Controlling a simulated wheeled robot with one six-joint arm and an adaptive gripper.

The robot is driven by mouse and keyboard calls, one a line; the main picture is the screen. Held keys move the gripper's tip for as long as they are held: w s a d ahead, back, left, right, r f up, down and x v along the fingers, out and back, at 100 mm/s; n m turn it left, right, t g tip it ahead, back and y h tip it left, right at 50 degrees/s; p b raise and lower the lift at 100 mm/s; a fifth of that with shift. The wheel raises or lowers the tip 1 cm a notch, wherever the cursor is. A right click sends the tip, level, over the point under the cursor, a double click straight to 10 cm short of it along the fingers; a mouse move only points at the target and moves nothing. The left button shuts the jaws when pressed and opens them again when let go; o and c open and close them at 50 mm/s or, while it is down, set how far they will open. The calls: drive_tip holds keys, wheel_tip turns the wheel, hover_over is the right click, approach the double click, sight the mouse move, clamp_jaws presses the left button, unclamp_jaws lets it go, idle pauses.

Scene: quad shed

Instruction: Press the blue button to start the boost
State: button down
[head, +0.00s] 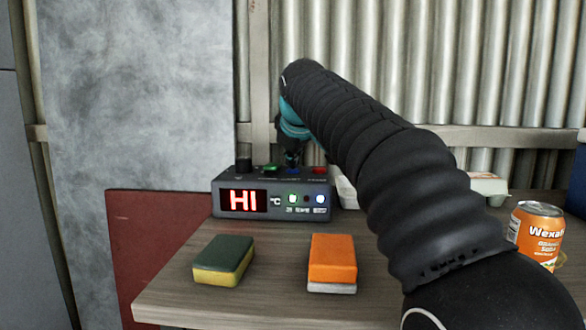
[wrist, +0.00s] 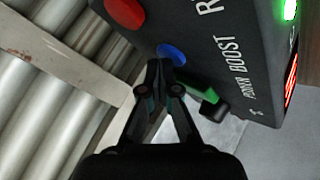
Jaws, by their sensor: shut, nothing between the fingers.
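The dark control box (head: 270,196) stands on the bench with a red "HI" display and lit indicators on its front. In the head view its top carries a green button (head: 270,168), the blue button (head: 293,170) and a red button (head: 319,170). The wrist view shows the blue button (wrist: 171,54) beside the word "BOOST". My gripper (wrist: 155,66) is shut and empty, pointing down at the box top, with its tips at or very close to the blue button's edge. I cannot tell whether they touch. In the head view my gripper (head: 292,160) partly hides the blue button.
An orange soda can (head: 537,232) stands at the right. An egg carton (head: 488,187) sits behind my arm. Corrugated metal wall (head: 440,60) rises close behind.

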drive_tip(key=shift+r+p, duration=0.85)
drive_tip(key=shift+p, duration=0.1)
drive_tip(key=shift+r, duration=0.1)
wheel_tip(320, 180, up, 5)
drive_tip(key=p, duration=0.5)
idle(0.4)
